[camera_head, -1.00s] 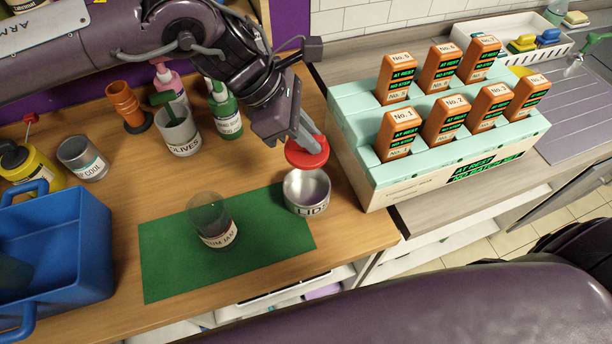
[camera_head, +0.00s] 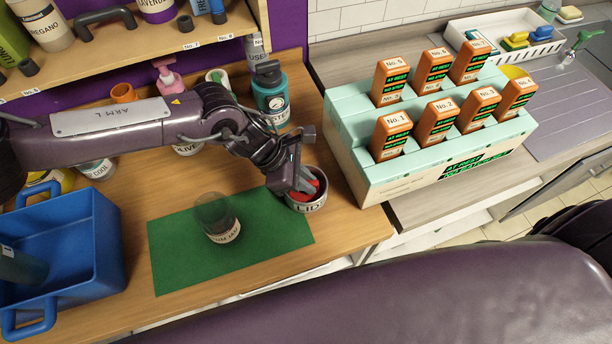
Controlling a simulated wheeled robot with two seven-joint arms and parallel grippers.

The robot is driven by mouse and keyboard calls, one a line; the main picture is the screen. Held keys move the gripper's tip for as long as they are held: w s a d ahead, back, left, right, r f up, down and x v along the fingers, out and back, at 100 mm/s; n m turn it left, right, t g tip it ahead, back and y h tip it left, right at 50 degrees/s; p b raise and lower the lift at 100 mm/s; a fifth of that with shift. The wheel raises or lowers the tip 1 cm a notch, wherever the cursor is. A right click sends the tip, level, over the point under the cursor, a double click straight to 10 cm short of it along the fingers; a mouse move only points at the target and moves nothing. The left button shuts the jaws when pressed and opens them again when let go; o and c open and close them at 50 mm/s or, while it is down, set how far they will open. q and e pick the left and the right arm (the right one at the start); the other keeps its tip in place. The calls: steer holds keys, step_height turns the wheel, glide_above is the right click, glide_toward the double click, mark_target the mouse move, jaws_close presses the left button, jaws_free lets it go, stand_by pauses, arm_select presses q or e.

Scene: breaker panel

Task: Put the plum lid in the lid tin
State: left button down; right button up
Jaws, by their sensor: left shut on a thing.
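The plum lid (camera_head: 318,187), a red disc, is down inside the mouth of the lid tin. The lid tin (camera_head: 308,206) is a short round metal can with a "LIDS" label, standing at the mat's right edge. My left gripper (camera_head: 305,186) points down into the tin's mouth and is shut on the plum lid, partly covering it. Whether the lid touches the tin's bottom is hidden. The plum jam jar (camera_head: 215,216) stands open on the green mat (camera_head: 270,245), left of the tin. My right gripper is not in view.
A teal-and-white rack (camera_head: 358,175) with several orange numbered boxes stands right of the tin. A blue crate (camera_head: 90,260) is at the left. A teal bottle (camera_head: 270,95) and other containers stand behind my left arm. A shelf (camera_head: 150,60) hangs above.

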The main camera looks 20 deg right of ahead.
arm_select(q)
steer(key=c, duration=1.4)
jaws_free()
steer(key=shift+r, duration=0.1)
steer(key=b+v, duration=0.3)
steer(key=v, duration=0.9)
steer(key=shift+b, duration=0.3)
steer(key=shift+s, duration=0.1)
